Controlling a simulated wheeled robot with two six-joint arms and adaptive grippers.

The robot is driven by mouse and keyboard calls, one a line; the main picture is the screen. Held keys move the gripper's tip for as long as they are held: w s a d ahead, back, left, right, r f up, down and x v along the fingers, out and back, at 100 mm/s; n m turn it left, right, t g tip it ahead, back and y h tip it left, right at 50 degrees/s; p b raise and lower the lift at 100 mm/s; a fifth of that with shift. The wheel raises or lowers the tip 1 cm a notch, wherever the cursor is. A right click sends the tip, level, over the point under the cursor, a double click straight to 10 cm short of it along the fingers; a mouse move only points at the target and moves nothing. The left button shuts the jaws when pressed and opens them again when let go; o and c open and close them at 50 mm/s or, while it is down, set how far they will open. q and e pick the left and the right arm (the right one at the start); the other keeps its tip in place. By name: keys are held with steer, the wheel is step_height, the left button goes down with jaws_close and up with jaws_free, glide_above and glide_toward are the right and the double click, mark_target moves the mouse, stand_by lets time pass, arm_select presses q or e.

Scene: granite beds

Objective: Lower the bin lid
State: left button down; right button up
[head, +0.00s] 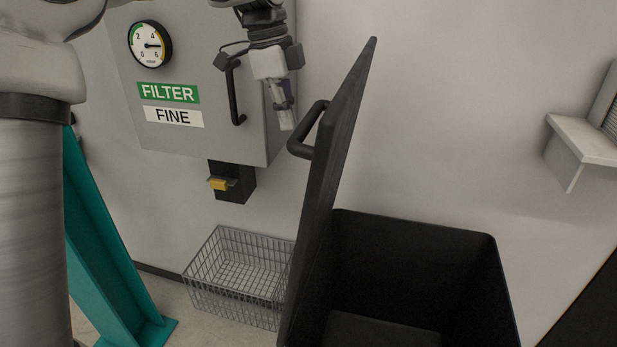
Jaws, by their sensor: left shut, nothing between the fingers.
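The black bin (425,236) stands at the lower right with its inside open to view. Its black lid (345,138) stands raised, nearly upright, on the bin's left side. A dark bar handle (309,131) sticks out from the lid's left face. My left gripper (287,122) points down, shut and empty, just left of the lid and near the upper end of the handle. A small gap seems to lie between the fingertips and the handle; contact cannot be told for sure. My right gripper is not in view.
A grey cabinet (200,60) with a gauge (150,45), filter label and handle (233,92) is behind my left gripper. A black box with a yellow lever (219,184) sits below it. A wire basket (235,277) stands left of the bin. A ledge (583,142) juts out at right.

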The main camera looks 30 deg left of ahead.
arm_select(q)
steer(key=c, duration=1)
jaws_free()
steer(key=shift+a, duration=0.25)
steer(key=shift+o, duration=0.2)
steer(key=shift+d+r, duration=0.1)
steer(key=r+p, duration=0.1)
steer(key=r, duration=0.2)
steer(key=a+r, duration=0.1)
steer(key=r, duration=0.1)
steer(key=shift+s+r+p, duration=0.15)
steer(key=shift+r+p, duration=0.2)
steer(key=shift+r, duration=0.05)
step_height(320, 180, up, 12)
steer(key=a, duration=0.2)
steer(key=shift+s+a+f, duration=0.15)
steer(key=shift+s, duration=0.05)
